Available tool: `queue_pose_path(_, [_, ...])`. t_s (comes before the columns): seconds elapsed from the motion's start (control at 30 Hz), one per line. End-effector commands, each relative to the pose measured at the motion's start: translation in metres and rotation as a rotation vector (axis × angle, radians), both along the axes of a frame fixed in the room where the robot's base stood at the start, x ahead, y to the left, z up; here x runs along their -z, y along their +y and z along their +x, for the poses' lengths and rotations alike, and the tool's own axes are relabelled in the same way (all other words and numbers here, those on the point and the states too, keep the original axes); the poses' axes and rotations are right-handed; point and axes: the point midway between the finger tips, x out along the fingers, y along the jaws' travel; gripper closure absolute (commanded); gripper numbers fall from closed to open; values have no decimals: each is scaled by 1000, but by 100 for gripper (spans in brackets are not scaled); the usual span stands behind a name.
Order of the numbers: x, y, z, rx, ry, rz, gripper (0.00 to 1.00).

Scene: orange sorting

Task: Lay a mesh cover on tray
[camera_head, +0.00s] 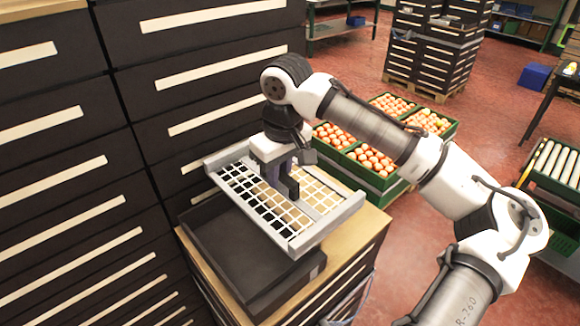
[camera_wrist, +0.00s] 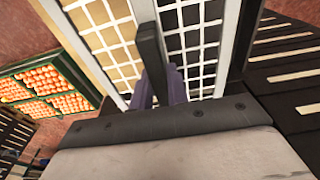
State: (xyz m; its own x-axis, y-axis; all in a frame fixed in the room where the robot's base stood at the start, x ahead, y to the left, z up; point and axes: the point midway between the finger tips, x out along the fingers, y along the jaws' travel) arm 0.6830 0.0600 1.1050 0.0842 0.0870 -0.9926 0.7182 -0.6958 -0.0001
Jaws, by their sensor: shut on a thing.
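The mesh cover (camera_head: 324,196) is a light grey frame with a white grid and a bar across its middle. My gripper (camera_head: 282,190) is shut on the cover near its middle bar. The cover is over the right part of a dark tray (camera_head: 225,252) on a wooden-topped cabinet, overlapping it and the bare wood. I cannot tell whether the cover touches the tray.
Dark drawer cabinets (camera_head: 130,110) stand close on the left. Green crates of oranges (camera_head: 372,160) stand on the floor behind the wooden top (camera_head: 372,225). A roller conveyor (camera_head: 555,165) is at the far right. Red floor lies open between them.

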Motion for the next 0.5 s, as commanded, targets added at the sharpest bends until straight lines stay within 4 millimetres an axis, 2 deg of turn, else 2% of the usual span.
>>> queue_pose_path(0.5, [11, 37, -37, -2, -2, -2, 100])
